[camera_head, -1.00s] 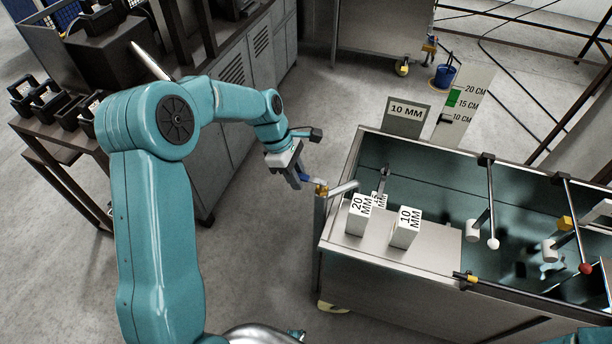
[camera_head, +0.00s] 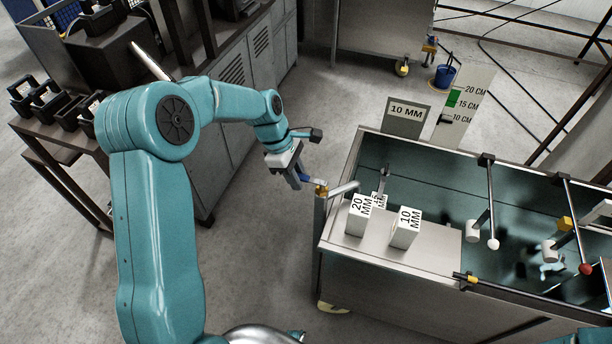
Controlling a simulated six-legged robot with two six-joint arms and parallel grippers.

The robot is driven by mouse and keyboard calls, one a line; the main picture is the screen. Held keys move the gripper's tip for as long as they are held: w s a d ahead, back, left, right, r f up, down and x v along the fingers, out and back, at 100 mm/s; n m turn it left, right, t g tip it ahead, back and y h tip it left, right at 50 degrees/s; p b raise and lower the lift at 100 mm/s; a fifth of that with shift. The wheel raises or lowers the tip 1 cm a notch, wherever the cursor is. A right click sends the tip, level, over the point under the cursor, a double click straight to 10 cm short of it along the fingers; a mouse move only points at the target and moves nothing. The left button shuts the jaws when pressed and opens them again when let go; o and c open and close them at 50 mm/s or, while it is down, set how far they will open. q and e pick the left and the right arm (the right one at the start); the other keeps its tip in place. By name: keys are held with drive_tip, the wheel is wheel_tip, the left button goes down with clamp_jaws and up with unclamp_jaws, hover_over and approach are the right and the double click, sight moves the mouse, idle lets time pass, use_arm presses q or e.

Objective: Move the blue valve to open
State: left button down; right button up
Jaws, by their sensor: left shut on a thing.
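The blue valve (camera_head: 307,180) is a small blue handle on a yellow-brass fitting (camera_head: 321,189) at the left end of the metal machine. My left gripper (camera_head: 297,180) reaches it from the left and is shut on the blue handle. The fingers hide part of the handle, so its exact angle is hard to tell. My right gripper is not in view; only a bit of teal arm shows at the bottom right corner.
The machine tank (camera_head: 400,287) fills the right side. White blocks marked 20 MM (camera_head: 357,220) and 10 MM (camera_head: 405,231) stand on its near-left top. Two levers with a white knob (camera_head: 493,244) and a red knob (camera_head: 586,269) stand further right. A dark bench is at left.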

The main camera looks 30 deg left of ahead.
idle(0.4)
use_arm(q)
drive_tip(key=shift+s+d+n, duration=0.1)
drive_tip(key=shift+s+n, duration=0.25)
drive_tip(key=shift+n, duration=0.05)
drive_tip(key=shift+s+d+n+t, duration=0.1)
drive_tip(key=shift+s+n+t, duration=0.15)
drive_tip(key=shift+n, duration=0.35)
drive_tip(key=shift+s+d+n+t, duration=0.35)
drive_tip(key=shift+s+n, duration=0.15)
drive_tip(key=shift+n, duration=0.5)
